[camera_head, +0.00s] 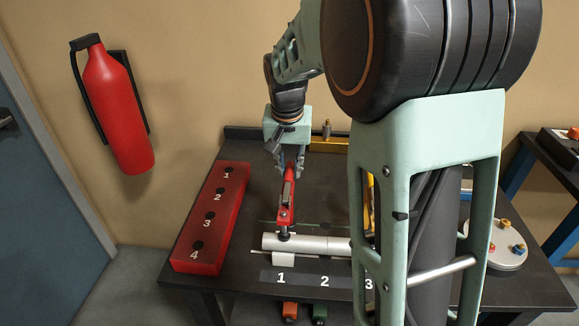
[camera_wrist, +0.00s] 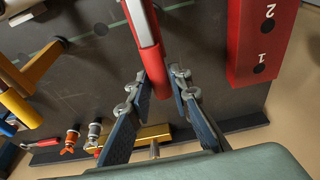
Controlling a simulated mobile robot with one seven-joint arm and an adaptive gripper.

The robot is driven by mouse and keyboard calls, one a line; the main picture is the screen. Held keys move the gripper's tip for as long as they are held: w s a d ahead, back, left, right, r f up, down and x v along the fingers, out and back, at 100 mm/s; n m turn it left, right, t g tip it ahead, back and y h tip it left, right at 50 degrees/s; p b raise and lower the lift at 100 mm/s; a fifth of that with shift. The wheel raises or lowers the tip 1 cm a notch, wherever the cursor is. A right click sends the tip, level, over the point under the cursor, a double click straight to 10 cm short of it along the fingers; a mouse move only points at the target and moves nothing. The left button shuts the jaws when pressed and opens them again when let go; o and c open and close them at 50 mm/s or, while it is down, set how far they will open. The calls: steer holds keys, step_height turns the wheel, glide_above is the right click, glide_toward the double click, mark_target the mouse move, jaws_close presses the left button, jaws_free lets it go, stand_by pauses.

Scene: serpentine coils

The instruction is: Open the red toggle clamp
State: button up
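The red toggle clamp (camera_head: 285,213) stands behind the grey cylinder on the dark table, left of centre in the head view. Its red handle points away from the cylinder, toward my gripper (camera_head: 289,160). In the wrist view the clamp's red and grey handle (camera_wrist: 146,37) comes down from the top, its end between the fingers of my gripper (camera_wrist: 158,82). The fingers stand apart, one on each side of the handle. Whether either finger touches it is not clear. The grey cylinder (camera_head: 290,242) lies beside the clamp, with the number 1 in front of it.
A red block with numbered holes (camera_head: 210,220) stands left of the clamp. A yellow block (camera_head: 328,145) is at the table's back edge. My arm hides the table's middle right. A round plate with coloured fittings (camera_head: 492,245) is at right. A red extinguisher (camera_head: 117,110) hangs on the wall.

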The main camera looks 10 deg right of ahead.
mark_target(289, 169)
jaws_close()
steer(key=shift+p+v, duration=1.1)
steer(key=shift+v, duration=0.6)
steer(key=shift+s+a+r+p, duration=0.1)
steer(key=shift+s+r+p, duration=0.2)
steer(key=shift+r, duration=0.15)
steer(key=shift+s+a+r+p, duration=0.15)
steer(key=shift+s+r+p, duration=0.1)
steer(key=shift+r, duration=0.25)
steer(key=shift+s+a+r+p, duration=0.2)
steer(key=shift+s+r+p, duration=0.15)
steer(key=shift+s+r, duration=0.35)
steer(key=shift+s+a+r, duration=0.25)
steer(key=shift+s+r, duration=0.25)
steer(key=shift+s, duration=0.35)
steer(key=shift+s+a+r, duration=0.3)
steer(key=shift+s+r, duration=0.25)
steer(key=shift+s, duration=0.25)
steer(key=shift+s+a+r, duration=0.1)
steer(key=shift+s+a, duration=0.1)
steer(key=shift+s, duration=0.4)
steer(key=shift+s+a+r, duration=0.1)
steer(key=shift+s+a, duration=0.1)
steer(key=shift+s, duration=0.4)
steer(key=shift+s+a, duration=0.2)
steer(key=shift+s, duration=0.4)
